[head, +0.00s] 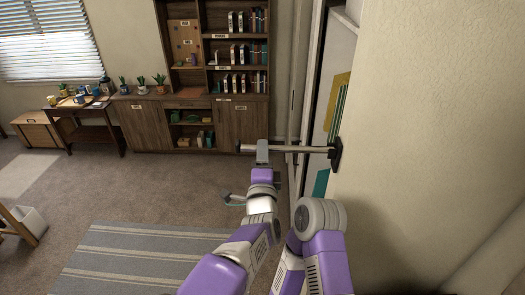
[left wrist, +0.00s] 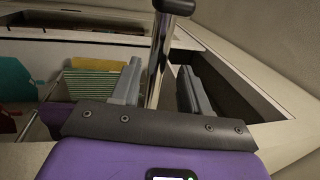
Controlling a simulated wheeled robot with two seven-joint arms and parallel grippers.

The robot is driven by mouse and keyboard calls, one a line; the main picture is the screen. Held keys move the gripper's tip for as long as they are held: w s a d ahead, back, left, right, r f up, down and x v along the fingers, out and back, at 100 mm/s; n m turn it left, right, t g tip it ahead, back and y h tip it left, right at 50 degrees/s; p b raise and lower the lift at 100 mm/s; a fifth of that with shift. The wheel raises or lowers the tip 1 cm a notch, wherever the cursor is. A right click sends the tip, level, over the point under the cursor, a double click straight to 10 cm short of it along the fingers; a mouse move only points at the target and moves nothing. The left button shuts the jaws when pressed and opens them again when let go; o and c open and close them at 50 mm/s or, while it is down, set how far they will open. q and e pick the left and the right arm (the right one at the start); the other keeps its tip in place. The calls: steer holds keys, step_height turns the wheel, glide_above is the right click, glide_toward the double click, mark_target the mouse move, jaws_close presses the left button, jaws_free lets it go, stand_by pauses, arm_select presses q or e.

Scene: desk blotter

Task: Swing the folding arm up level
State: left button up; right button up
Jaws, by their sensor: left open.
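The folding arm (head: 300,149) is a shiny metal rod that reaches left from a dark bracket (head: 335,153) at the wall's edge to a dark end cap (head: 240,147). It runs nearly horizontally across the head view; its exact tilt is hard to judge. My left gripper (head: 262,151) is at the rod near its capped end. In the left wrist view, the rod (left wrist: 158,62) passes between the two open grey fingers of this gripper (left wrist: 160,84), with gaps visible on both sides. The black cap (left wrist: 175,6) is at the top. My right gripper is not seen.
The wall (head: 430,130) fills the right side, beside a recess holding green and yellow files (head: 338,104). A bookcase (head: 238,50) and cabinets stand at the back. A desk (head: 90,110) is far left. A striped rug (head: 140,255) lies on open carpet.

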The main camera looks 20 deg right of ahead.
arm_select(q)
steer(key=shift+b+v, duration=0.55)
steer(key=shift+v, duration=1.75)
